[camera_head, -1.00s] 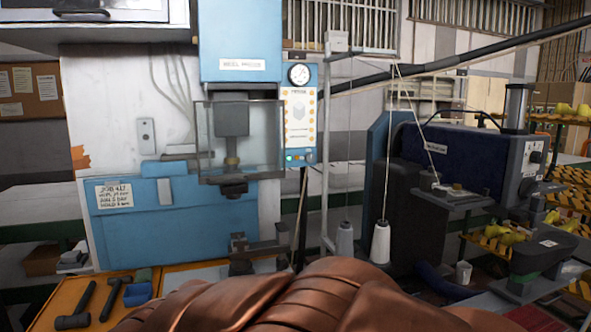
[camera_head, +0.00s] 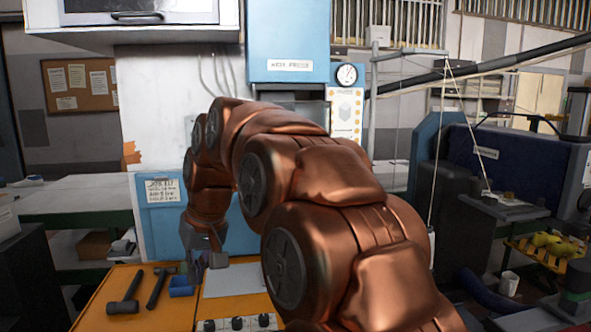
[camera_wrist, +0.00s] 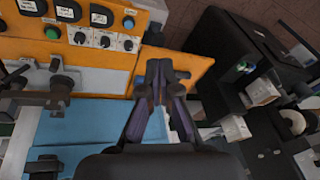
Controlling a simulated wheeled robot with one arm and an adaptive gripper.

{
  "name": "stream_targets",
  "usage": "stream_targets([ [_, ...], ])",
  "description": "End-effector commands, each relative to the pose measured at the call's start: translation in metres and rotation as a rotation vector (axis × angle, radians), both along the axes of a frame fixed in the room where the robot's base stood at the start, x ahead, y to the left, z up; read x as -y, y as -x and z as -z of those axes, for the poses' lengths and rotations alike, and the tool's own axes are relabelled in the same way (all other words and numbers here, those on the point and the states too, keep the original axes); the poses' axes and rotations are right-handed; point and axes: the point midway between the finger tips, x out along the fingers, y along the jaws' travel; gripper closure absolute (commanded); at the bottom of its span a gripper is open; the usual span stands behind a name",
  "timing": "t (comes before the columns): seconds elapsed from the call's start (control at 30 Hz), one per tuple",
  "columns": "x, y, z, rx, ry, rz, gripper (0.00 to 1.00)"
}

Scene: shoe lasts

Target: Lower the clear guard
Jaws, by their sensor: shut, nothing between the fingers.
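The blue heel press (camera_head: 288,40) stands behind my copper arm. The clear guard, around the press head in the earlier head view, is hidden behind my arm now, so I cannot tell its height. My gripper (camera_head: 197,266) hangs low at the left of the press, above the orange bench top, apart from the guard. In the wrist view my gripper (camera_wrist: 158,68) is shut and empty. It points toward an orange panel (camera_wrist: 60,52) with gauges and knobs. The press's blue surface (camera_wrist: 85,122) lies below it in that view.
Two dark hammers (camera_head: 124,304) and a blue item (camera_head: 181,287) lie on the orange bench top (camera_head: 100,322). A pressure gauge (camera_head: 346,74) sits at the press's right. Thread lines and a dark blue machine (camera_head: 520,160) stand further right. A green-edged table (camera_head: 60,197) stands left.

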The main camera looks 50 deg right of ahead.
Motion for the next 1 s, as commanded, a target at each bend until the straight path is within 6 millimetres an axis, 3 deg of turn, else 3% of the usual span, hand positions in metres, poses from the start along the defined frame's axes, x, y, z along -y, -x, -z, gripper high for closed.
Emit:
stream_targets([
  [0.2, 0.07, -0.043, -0.056, 0.121, 0.001, 0.102, 1.0],
  [0.47, 0.163, -0.067, -0.113, 0.255, 0.028, 0.224, 1.0],
  [0.63, 0.225, -0.065, -0.147, 0.337, 0.062, 0.308, 1.0],
  [0.8, 0.287, -0.052, -0.178, 0.415, 0.11, 0.393, 1.0],
  [1.0, 0.335, -0.032, -0.201, 0.474, 0.163, 0.462, 1.0],
])
